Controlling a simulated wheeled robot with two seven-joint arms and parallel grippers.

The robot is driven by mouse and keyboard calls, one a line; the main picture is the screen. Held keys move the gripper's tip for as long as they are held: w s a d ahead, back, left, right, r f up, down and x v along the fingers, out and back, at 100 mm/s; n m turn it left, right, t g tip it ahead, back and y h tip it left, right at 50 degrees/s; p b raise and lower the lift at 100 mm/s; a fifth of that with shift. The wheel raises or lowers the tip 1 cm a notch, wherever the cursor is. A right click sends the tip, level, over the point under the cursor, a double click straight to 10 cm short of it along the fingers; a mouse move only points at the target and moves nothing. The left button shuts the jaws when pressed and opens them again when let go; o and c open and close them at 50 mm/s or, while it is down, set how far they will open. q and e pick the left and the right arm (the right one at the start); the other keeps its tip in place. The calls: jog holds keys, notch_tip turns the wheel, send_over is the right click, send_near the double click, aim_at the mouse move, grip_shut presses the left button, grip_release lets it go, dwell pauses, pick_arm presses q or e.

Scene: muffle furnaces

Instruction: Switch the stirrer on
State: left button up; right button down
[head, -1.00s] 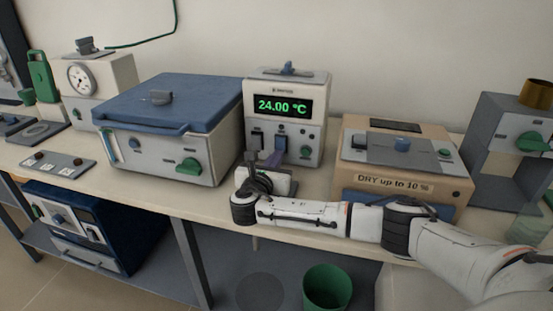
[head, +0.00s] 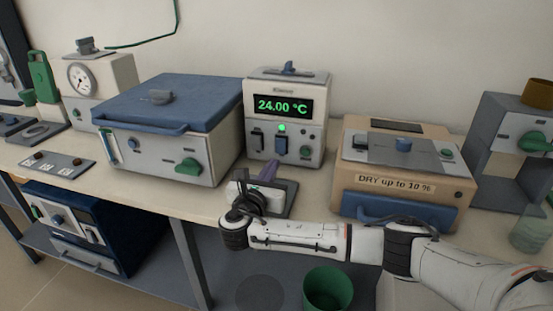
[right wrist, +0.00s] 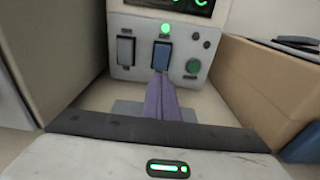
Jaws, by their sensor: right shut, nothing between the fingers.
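A light-grey control unit (head: 262,148) with a green 24.00 °C display (head: 284,106) stands on the bench against the wall. My right gripper (head: 271,168) has purple fingers, shut and empty, in front of and below the blue switch. In the head view they are apart from it. No label naming the stirrer is readable. My left gripper is out of view.
A blue-lidded bath (head: 170,100) stands close on the left. A tan box marked "DRY up to 10 %" (head: 400,175) stands on the right. A round green button (right wrist: 193,66) sits right of the blue switch.

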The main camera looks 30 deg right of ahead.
jog(key=v, duration=0.5)
dwell(0.4)
